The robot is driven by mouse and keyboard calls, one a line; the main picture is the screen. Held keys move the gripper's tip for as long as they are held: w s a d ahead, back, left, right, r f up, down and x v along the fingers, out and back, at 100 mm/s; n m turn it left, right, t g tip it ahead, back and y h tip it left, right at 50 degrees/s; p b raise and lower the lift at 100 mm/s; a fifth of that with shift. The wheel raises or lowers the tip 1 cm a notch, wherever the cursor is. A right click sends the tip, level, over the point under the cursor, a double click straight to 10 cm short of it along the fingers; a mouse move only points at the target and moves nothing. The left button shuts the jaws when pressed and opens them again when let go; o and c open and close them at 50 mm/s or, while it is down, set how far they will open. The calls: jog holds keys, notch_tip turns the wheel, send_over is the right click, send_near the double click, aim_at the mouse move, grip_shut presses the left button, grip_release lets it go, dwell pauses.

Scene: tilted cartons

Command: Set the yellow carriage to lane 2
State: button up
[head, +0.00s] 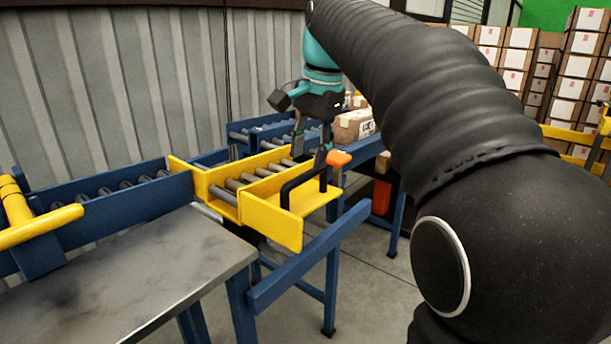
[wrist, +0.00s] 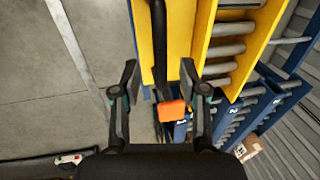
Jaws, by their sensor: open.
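The yellow carriage (head: 272,226) carries several grey rollers between its side walls, with a black bar handle (head: 285,192) on its near side. The carriage also shows at the top of the wrist view (wrist: 202,35). My gripper (head: 310,150) is open and empty at the handle's far end. In the wrist view the handle (wrist: 158,38) runs between the spread fingers (wrist: 159,78); I cannot tell whether they touch it. An orange block (head: 338,158) sits by the handle's far end. The lane marked 2 (wrist: 233,110) is blue, beyond the carriage.
A blue roller conveyor (head: 120,200) leads to the carriage from the left, beside a grey metal table (head: 130,275). A blue rail (head: 310,255) runs below the carriage. Cartons (head: 353,125) lie on the far lanes. Open floor (head: 375,285) is at the right.

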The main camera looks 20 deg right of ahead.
aim_at(305, 174)
jog(key=shift+w+a+f+b, duration=0.15)
jog(key=shift+f+b, duration=0.05)
jog(key=shift+f, duration=0.8)
jog(key=shift+w+a+f+b, duration=0.1)
jog(key=shift+w+f+b, duration=0.05)
jog(key=shift+f, duration=0.85)
grip_shut()
